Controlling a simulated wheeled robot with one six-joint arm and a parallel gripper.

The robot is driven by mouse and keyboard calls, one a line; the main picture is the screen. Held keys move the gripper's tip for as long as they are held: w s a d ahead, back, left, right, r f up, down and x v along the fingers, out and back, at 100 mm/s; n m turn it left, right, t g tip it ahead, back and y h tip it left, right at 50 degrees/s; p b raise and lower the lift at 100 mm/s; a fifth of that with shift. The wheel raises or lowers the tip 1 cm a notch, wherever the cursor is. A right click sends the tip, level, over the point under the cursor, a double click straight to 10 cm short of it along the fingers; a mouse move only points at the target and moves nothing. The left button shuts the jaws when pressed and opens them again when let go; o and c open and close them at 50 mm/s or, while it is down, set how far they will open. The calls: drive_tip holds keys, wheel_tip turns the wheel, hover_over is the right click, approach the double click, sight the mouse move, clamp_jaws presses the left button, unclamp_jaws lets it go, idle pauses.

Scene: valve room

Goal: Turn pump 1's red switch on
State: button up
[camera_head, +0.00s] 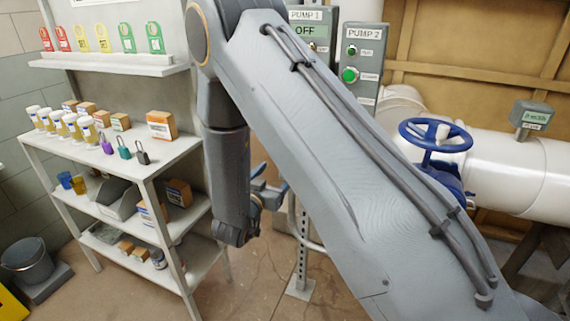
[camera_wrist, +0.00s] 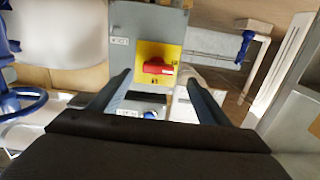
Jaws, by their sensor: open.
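The pump 1 box (camera_head: 310,33) is at the top of the head view, with a display reading OFF; my arm hides its lower part. In the wrist view a red switch (camera_wrist: 157,67) sits on a yellow plate (camera_wrist: 146,52) on a grey box (camera_wrist: 140,17). Its handle lies roughly level in that picture. My gripper (camera_wrist: 159,78) is open, with one finger to each side of the switch in the picture and nothing between them. I cannot tell how far the fingertips are from the switch. In the head view, my gripper (camera_head: 270,190) is mostly hidden behind my arm.
The pump 2 box (camera_head: 357,65), with a green button, is beside pump 1. A blue valve wheel (camera_head: 435,136) stands on a white pipe (camera_head: 510,165) at right. A shelf (camera_head: 180,150) with bottles, boxes and padlocks is at left. A bucket (camera_head: 27,258) stands lower left.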

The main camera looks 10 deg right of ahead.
drive_tip(key=p+x, duration=0.2)
drive_tip(key=x, duration=0.5)
drive_tip(key=shift+w+d+r+h, duration=0.2)
drive_tip(key=shift+d+h, duration=0.1)
drive_tip(key=c, duration=1.1)
